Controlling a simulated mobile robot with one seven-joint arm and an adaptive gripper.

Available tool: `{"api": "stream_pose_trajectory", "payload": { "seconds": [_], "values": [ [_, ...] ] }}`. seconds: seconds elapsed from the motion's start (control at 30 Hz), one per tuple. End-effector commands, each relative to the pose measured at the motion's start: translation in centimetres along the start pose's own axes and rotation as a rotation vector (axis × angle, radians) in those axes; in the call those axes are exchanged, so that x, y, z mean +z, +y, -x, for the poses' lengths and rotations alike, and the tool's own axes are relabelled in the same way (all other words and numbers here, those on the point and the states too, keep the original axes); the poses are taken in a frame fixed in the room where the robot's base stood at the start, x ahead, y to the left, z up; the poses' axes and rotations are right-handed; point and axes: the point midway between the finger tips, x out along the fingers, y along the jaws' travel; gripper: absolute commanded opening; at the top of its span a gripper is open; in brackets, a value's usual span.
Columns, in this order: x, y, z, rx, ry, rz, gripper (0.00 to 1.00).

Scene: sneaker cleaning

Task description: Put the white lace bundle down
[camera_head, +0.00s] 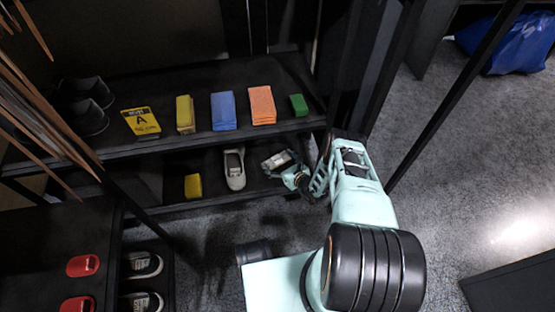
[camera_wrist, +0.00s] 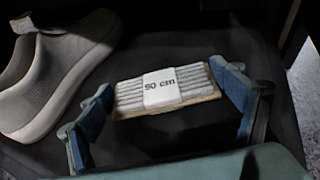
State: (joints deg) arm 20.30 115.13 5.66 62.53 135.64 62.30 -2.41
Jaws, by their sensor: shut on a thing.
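The white lace bundle (camera_wrist: 130,95) has a white band marked "90 cm" and a thin tan edge along its near side. My gripper (camera_wrist: 165,98) has a blue-grey finger at each end of the bundle and is shut on it. In the head view, my gripper (camera_head: 286,168) reaches into the lower shelf (camera_head: 215,192) with the pale bundle (camera_head: 274,160) between its fingers. In the wrist view the bundle is low over the dark shelf surface; I cannot tell if it touches it.
A light grey shoe (camera_head: 234,170) stands left of my gripper, with a yellow block (camera_head: 193,186) farther left. The upper shelf (camera_head: 200,142) above holds a yellow "A" card (camera_head: 141,121), and blue (camera_head: 223,111), orange (camera_head: 262,105) and green (camera_head: 298,105) items. A dark post stands close on the right.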

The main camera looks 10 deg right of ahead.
Motion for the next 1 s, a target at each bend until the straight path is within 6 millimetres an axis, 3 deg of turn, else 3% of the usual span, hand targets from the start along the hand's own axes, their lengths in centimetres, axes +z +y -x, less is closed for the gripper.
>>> {"api": "stream_pose_trajectory", "payload": {
  "seconds": [0.03, 0.07, 0.2, 0.57, 1.0],
  "values": [
    [-0.2, 0.0, 0.0, 0.0, 0.0, -0.001, 0.7],
    [-0.2, 0.0, -0.1, 0.0, 0.0, 0.0, 0.87],
    [-0.2, 0.0, -0.1, 0.001, 0.0, 0.0, 1.0],
    [0.1, 0.0, 0.0, 0.0, 0.001, 0.0, 1.0],
    [0.3, -0.1, 6.8, -0.002, 0.001, -0.002, 1.0]
  ]
}}
